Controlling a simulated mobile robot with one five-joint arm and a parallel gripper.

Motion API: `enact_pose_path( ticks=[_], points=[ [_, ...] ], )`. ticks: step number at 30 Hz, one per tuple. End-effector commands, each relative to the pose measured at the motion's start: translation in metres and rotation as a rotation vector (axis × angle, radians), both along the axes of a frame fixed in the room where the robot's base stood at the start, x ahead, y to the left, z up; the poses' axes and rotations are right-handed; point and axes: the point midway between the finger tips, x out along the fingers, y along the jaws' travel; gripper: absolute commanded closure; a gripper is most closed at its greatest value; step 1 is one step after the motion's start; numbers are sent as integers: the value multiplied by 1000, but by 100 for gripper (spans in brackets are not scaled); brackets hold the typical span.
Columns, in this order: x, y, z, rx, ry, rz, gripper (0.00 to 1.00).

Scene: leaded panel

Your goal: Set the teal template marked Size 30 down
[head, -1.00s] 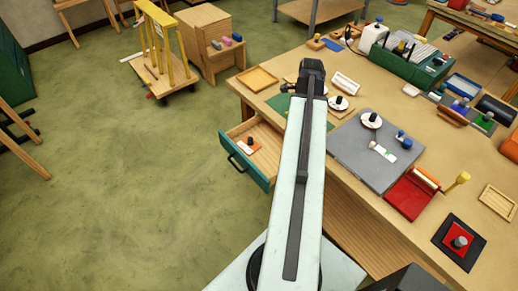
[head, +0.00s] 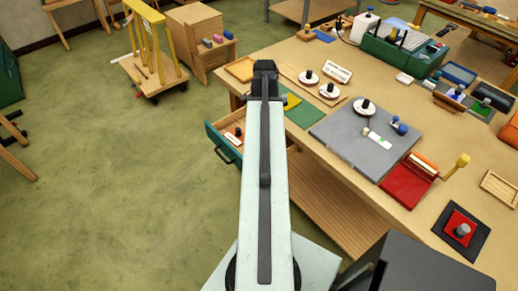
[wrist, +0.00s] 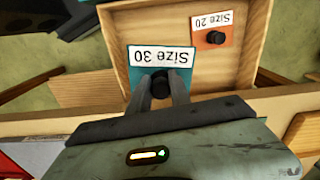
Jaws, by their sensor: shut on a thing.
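The teal template marked Size 30 (wrist: 186,78) shows in the wrist view, its white label upside down. My gripper (wrist: 161,86) is shut on its black knob. It is over the open drawer (wrist: 255,45), near the drawer's table-side wall. I cannot tell whether the template touches the drawer floor. An orange template marked Size 20 (wrist: 212,48) lies in the drawer, to the right of the teal one with a gap between. In the head view, the drawer (head: 222,148) and the orange template (head: 232,137) show left of my arm, which hides the teal template.
The workbench (head: 325,165) bears a green mat (head: 298,115), a grey board (head: 345,145) and white discs with black knobs (head: 329,91). A wooden tray (head: 240,69) sits at the corner. A yellow-framed trolley (head: 155,75) stands on open floor at the left.

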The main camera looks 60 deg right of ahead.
Motion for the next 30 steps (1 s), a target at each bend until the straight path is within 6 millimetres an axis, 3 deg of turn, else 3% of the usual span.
enact_pose_path(
  ticks=[1, 10, 18, 25, 30],
  points=[
    [-1, -3, -23, 0, 0, 53, 100],
    [-3, -5, -32, 0, 0, 154, 100],
    [-3, -5, -87, 0, 0, 151, 100],
    [-3, -5, -92, 0, 0, 150, 100],
    [-3, -5, -120, 0, 0, 149, 100]
  ],
)
